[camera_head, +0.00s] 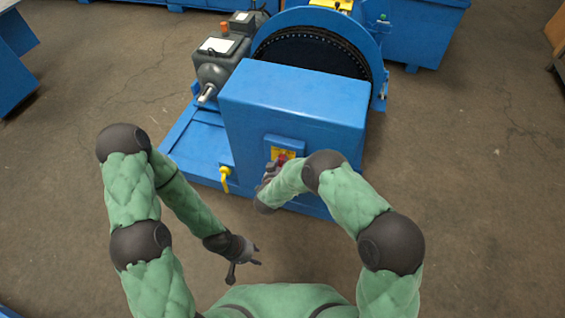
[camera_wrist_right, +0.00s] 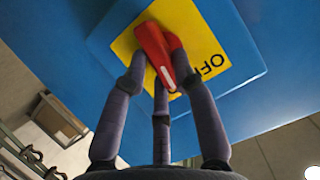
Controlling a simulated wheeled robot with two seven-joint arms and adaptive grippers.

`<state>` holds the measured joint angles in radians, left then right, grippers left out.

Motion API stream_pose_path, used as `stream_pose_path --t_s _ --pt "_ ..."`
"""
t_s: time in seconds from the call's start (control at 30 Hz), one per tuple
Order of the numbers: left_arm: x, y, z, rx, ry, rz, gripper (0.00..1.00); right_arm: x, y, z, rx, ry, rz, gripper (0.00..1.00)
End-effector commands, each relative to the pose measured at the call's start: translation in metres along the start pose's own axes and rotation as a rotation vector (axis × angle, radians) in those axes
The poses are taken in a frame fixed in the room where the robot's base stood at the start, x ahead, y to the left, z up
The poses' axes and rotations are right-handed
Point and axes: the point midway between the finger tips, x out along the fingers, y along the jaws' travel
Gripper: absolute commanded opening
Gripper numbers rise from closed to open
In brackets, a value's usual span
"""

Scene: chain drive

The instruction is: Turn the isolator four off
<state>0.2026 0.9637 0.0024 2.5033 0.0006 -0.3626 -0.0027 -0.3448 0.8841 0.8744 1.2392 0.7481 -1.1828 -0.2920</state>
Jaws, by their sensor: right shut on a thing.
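The isolator's red handle (camera_head: 283,157) is on a yellow plate on the front of a large blue housing. In the right wrist view the red handle (camera_wrist_right: 153,47) crosses the yellow plate (camera_wrist_right: 200,38), and its white mark lies at its lower end. The word OFF is printed to the right of the handle, and the white mark is apart from it. My right gripper (camera_wrist_right: 160,82) has its fingers around the handle and is shut on it. In the head view my right arm partly hides the isolator. My left gripper (camera_head: 244,266) is open and empty, low in front of the machine.
The blue housing (camera_head: 290,95) stands on a blue base with a grey motor (camera_head: 220,62) at the left. A yellow lever (camera_head: 225,178) sticks out low on the base's front. A large chain wheel guard (camera_head: 318,30) rises behind.

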Motion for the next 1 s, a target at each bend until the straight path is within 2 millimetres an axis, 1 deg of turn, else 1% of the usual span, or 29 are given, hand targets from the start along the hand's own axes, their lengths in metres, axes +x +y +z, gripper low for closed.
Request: stream_pose_path --t_s 0.1,0.4,0.7,1.0 --pt "-0.006 0.002 0.0 0.0 0.0 0.0 0.4 -0.001 -0.003 -0.001 -0.101 0.0 0.041 0.0" --pt "-0.012 0.004 0.001 0.0 0.0 0.0 0.4 -0.001 -0.008 0.0 -0.364 0.001 0.151 0.0" --pt "-0.01 0.003 0.0 0.0 0.0 0.0 0.4 0.001 -0.013 0.002 -0.613 0.001 0.253 0.0" --pt "-0.005 0.002 0.0 0.0 0.0 0.0 0.4 0.001 -0.015 0.003 -0.79 0.001 0.326 0.0"
